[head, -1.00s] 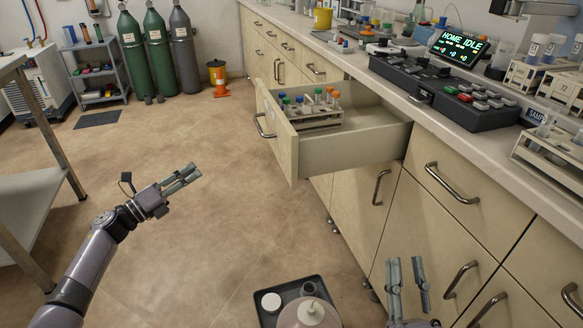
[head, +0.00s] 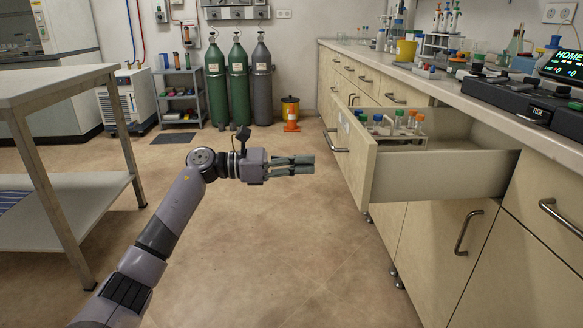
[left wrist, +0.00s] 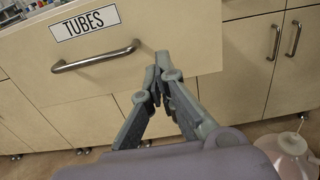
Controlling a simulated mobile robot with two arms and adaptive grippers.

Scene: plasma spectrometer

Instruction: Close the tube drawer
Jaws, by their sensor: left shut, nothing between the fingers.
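The tube drawer (head: 440,176) is pulled out of the counter on the right in the head view. It holds a rack of tubes (head: 398,136) with coloured caps. In the left wrist view its front (left wrist: 190,30) shows a TUBES label (left wrist: 86,22) and a bar handle (left wrist: 98,58). My left gripper (head: 313,165) is shut and empty. It points right towards the drawer front in the head view. In the left wrist view the fingertips (left wrist: 160,68) appear in front of the drawer's lower part, right of the handle; whether they touch cannot be told. My right gripper is out of view.
The counter (head: 470,95) carries a control console (head: 530,100) and glassware. A metal table (head: 60,85) stands at the left. The floor between is clear. A pinkish container (left wrist: 292,150) shows at lower right in the wrist view.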

